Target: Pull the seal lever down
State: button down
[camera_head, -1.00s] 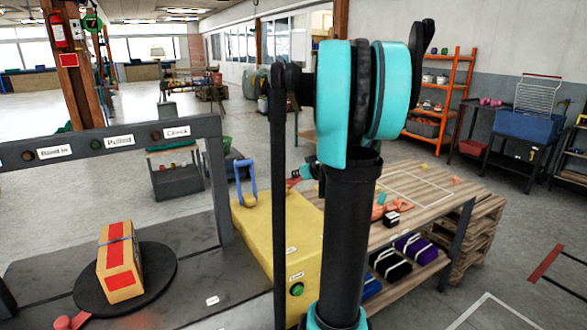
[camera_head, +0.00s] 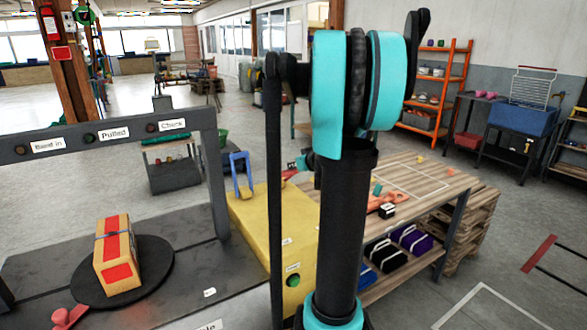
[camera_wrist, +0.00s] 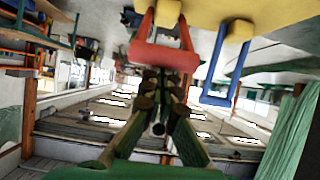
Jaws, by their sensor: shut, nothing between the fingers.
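A blue U-shaped lever (camera_head: 240,175) stands upright on a yellow machine cabinet (camera_head: 258,225); it also shows in the wrist view (camera_wrist: 219,75). A red U-shaped lever (camera_wrist: 165,55) fills the upper middle of the wrist view, mounted on a yellow block. In the head view only a bit of red (camera_head: 290,173) shows beside my arm. I cannot read which lever is the seal lever. My gripper (camera_wrist: 155,78) is shut and empty, its fingertips at the red lever's crossbar; I cannot tell whether they touch. My arm hides much of the cabinet.
A dark frame (camera_head: 120,130) with "Band in" and "Pulled" labels spans the left. A strapped box (camera_head: 117,255) sits on a round black plate (camera_head: 155,265). A green button (camera_head: 292,281) is on the cabinet front. A wooden workbench (camera_head: 420,180) stands to the right.

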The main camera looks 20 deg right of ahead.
jog(key=w+r, duration=0.1)
jog(key=r, duration=0.1)
jog(key=shift+w+a+r, duration=0.15)
jog(key=shift+w+r, duration=0.2)
jog(key=shift+w, duration=0.05)
jog(key=v, duration=0.9)
jog(key=shift+s+f, duration=0.3)
jog(key=shift+s, duration=0.1)
dwell(0.6)
